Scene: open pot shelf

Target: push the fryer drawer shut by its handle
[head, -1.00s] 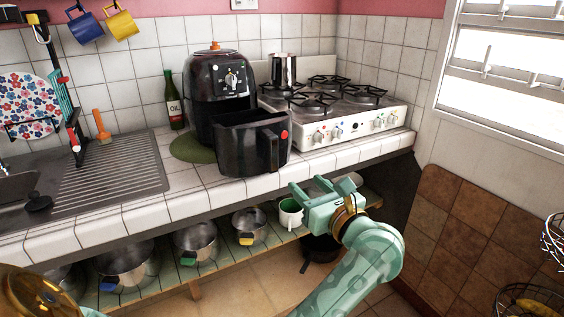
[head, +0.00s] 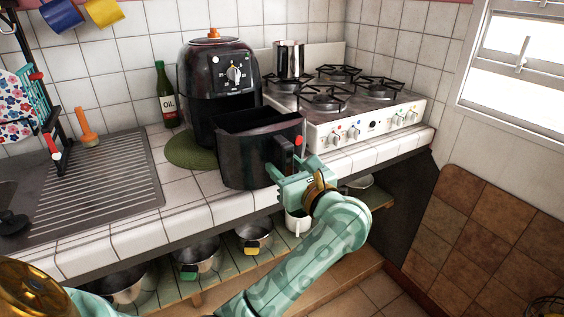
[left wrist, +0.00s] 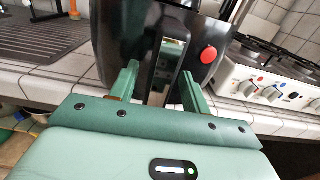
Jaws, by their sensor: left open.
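The black air fryer (head: 205,90) stands on the tiled counter with its drawer (head: 243,158) pulled out toward me. The drawer's upright handle (head: 284,153) is on its front, with a red button near the top. My left gripper (head: 295,168) is at the handle, level with its lower part. In the left wrist view, its two fingers (left wrist: 160,88) are spread wide and point at the drawer front, with the handle (left wrist: 166,62) between them in the picture. Whether they touch it I cannot tell. My right gripper is not in view.
A white stove (head: 368,125) stands right of the fryer, with a metal pot (head: 289,60) on it. An oil bottle (head: 167,98) and a sink drainboard (head: 100,180) are on the left.

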